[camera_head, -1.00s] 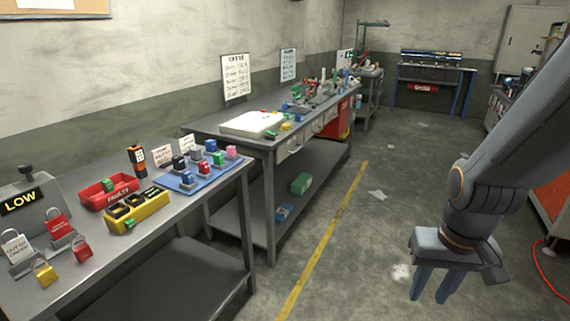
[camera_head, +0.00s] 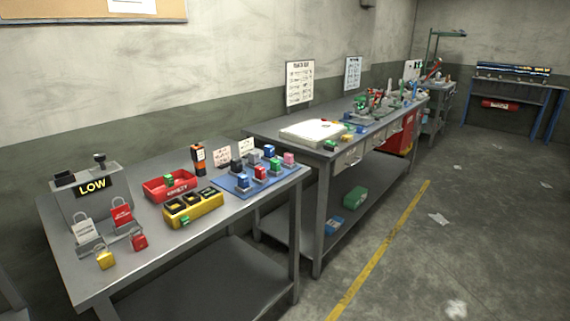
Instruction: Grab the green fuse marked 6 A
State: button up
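Several green blocks show, and the marking 6 A is too small to read on any. One green block (camera_head: 276,164) stands among coloured fuse blocks on a blue tray (camera_head: 230,186) on the near bench. Another green block (camera_head: 169,181) lies in a red bin, and a small green piece (camera_head: 184,219) is at the front of a yellow case with dark slots (camera_head: 207,211). Which one is the 6 A fuse I cannot tell. My gripper is out of view.
A second bench (camera_head: 262,134) stands behind. Floor on the right (camera_head: 480,240) is mostly clear.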

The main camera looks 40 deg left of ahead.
aim_at(276, 164)
jog(key=u, duration=0.1)
jog(key=i, duration=1.65)
jog(key=u, duration=0.7)
jog(key=i, duration=1.05)
jog(key=u, duration=1.8)
jog(key=i, duration=0.7)
jog(key=u, duration=0.55)
jog(key=i, duration=0.45)
